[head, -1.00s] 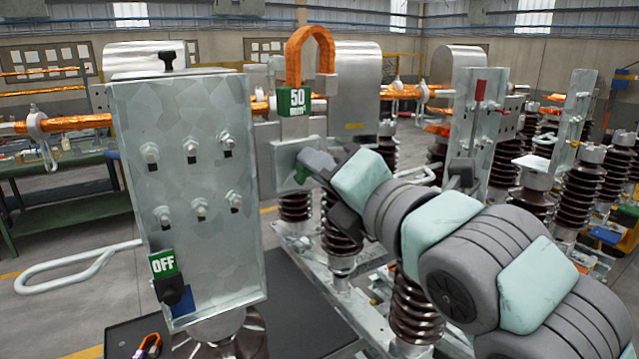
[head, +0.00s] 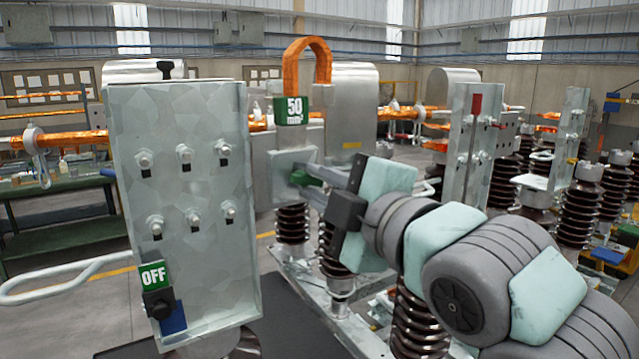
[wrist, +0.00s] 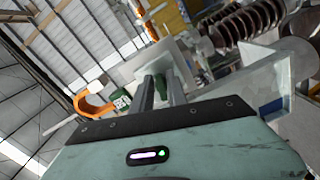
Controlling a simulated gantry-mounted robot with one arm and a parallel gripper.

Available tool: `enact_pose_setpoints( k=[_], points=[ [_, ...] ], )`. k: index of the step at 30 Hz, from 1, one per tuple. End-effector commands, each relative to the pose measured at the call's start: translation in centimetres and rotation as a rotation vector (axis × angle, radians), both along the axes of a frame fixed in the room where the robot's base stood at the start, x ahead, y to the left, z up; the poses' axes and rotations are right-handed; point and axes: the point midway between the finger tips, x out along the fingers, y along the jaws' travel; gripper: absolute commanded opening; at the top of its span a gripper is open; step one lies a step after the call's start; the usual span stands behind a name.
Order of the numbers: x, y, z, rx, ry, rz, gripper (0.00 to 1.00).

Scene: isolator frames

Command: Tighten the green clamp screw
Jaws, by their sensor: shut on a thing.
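The green clamp screw (head: 306,178) sits on the front of a grey metal clamp block (head: 284,160), below a green "50 mm²" tag (head: 291,111) and an orange cable loop (head: 308,58). My gripper (head: 305,184) reaches it from the right. Its two grey fingers are shut on the screw's green head. In the wrist view the green screw (wrist: 160,86) shows between the fingers, with the clamp block (wrist: 170,57) beyond. The fingers partly hide the screw, and its threaded part cannot be made out.
A bolted metal plate (head: 190,120) with a green "OFF" label (head: 153,275) stands close on the left. Brown ribbed insulators (head: 410,315) stand below and behind my arm. A metal upright with a red tab (head: 476,104) is to the right.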

Motion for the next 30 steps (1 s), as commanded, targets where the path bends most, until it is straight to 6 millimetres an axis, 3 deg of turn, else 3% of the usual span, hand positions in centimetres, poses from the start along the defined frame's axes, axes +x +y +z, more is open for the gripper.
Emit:
enact_pose_setpoints(
  k=[30],
  points=[
    [-0.34,0.54,-0.59,0.798,0.471,-0.001,0.00]
  ],
)
